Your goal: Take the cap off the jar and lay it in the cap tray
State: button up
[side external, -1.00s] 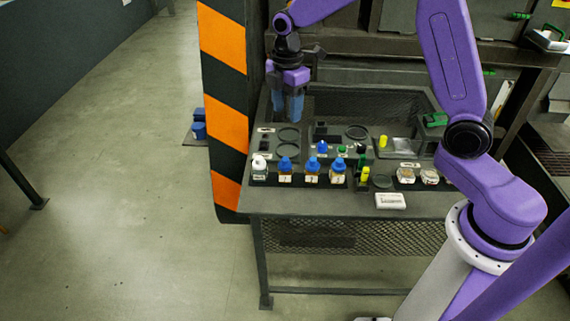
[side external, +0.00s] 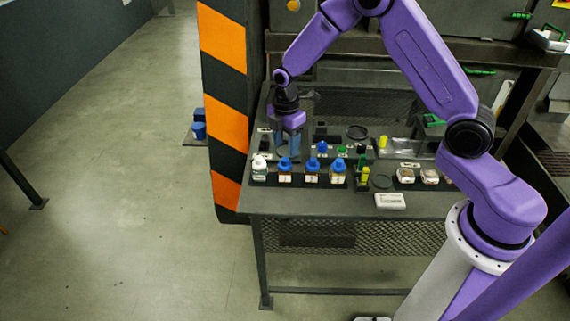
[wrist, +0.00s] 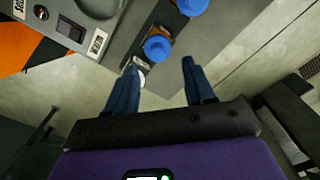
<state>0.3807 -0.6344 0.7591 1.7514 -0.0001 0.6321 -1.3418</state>
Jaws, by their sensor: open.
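My gripper (side external: 287,146) is open and empty, pointing down just behind and above the left end of the bottle row; its two blue fingers also show in the wrist view (wrist: 159,64). A white-capped jar (side external: 259,168) stands at the row's left end. In the wrist view a white piece (wrist: 141,79), probably this jar, shows beside the left finger, partly hidden. Amber bottles with blue caps (side external: 285,164) stand to its right; a blue cap (wrist: 158,47) shows ahead of the fingers. Two squat jars (side external: 405,175) stand farther right. I cannot tell which part is the cap tray.
A dark ring (side external: 357,132) lies at the back, and a round dark holder (side external: 382,181) stands near the front. A striped orange and black post (side external: 225,120) rises close left of the bench.

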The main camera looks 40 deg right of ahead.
aim_at(285, 159)
jog(key=shift+w+f, duration=0.2)
jog(key=shift+f, duration=2.5)
grip_shut()
